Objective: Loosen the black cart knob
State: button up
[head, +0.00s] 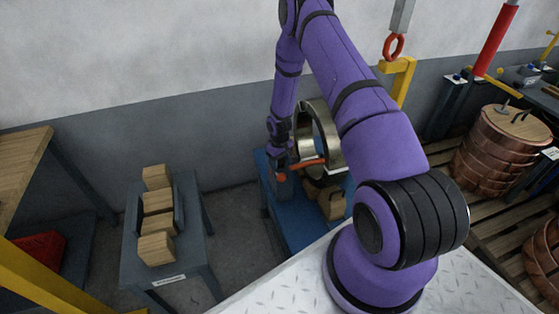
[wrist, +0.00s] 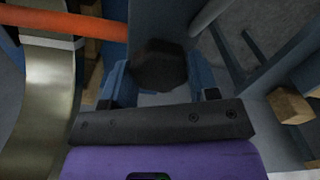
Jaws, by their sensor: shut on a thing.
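The black knob (wrist: 160,65) shows in the wrist view as a dark, many-sided head in front of a grey-blue upright. My gripper (wrist: 160,84) has a blue finger on each side of the knob and is shut on it. In the head view my gripper (head: 277,160) points down at the left side of the blue cart (head: 301,232). The knob cannot be made out there, and my gripper and wrist cover that spot.
A metal ring (head: 322,130) stands on the cart. An orange-red bar (head: 306,163) runs close beside my gripper. A grey table (head: 181,264) with wooden blocks (head: 158,202) stands to the left. A crane hook (head: 394,46) hangs above. Copper coils (head: 487,150) sit at right.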

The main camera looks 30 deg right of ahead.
aim_at(280, 160)
jog(key=shift+w+n, duration=0.1)
jog(key=shift+n, duration=0.4)
jog(key=o, duration=0.9)
jog(key=shift+r, duration=0.1)
notch_tip(280, 160, up, 11)
jog(key=shift+f, duration=0.2)
dwell(0.4)
